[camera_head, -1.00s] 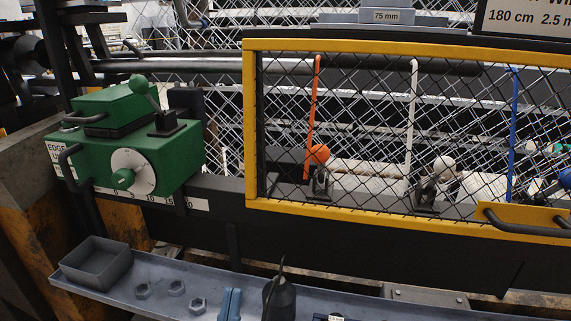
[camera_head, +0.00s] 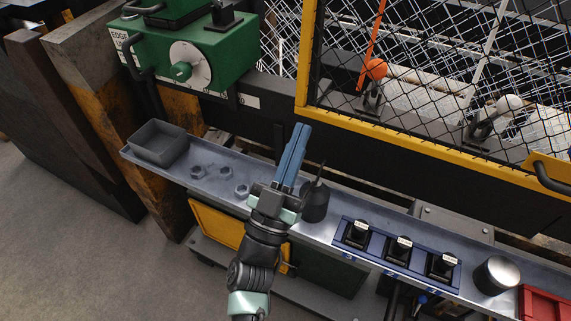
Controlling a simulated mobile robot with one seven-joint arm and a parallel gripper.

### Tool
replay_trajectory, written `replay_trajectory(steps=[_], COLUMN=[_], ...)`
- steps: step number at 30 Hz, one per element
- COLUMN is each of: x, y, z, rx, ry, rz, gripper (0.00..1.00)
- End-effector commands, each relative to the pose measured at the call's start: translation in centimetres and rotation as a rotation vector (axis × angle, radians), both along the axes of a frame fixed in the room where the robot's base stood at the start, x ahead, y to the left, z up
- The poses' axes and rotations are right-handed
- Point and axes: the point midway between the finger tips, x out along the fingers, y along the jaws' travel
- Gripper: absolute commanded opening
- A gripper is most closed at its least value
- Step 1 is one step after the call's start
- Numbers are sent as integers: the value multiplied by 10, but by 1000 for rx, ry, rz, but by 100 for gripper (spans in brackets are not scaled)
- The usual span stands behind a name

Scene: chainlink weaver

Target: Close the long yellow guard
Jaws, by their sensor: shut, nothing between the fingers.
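The long yellow guard (camera_head: 405,140) is a yellow frame with black mesh at the upper right. Its left post and bottom rail show, and its right end and top run out of the picture. A dark bar handle (camera_head: 553,180) sits on a yellow plate at its lower right. Orange and white levers show through the mesh. My gripper (camera_head: 298,145) is shut and empty, with its blue fingers pointing up and away. It is over the tool tray, left of and below the guard's lower left corner, apart from the handle.
A tool tray (camera_head: 320,232) runs along the front, with a grey bin (camera_head: 160,144), several nuts, a dark oil can (camera_head: 315,200), a blue rack (camera_head: 395,255), a metal cylinder (camera_head: 497,275) and a red bin (camera_head: 545,303). A green unit (camera_head: 190,60) stands upper left. Floor at lower left is clear.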

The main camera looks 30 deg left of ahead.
Motion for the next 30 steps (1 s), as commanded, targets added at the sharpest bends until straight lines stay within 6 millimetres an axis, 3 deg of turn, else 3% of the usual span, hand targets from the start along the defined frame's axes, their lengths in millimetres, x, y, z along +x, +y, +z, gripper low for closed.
replay_trajectory(steps=[6, 21, 30], x=[21, 25, 44], y=[1, 1, 1], z=[-3, -6, -14], rx=[-1, 0, 3], ry=[-1, -6, -66], rz=[-1, 0, -2], gripper=[0, 0, 0])
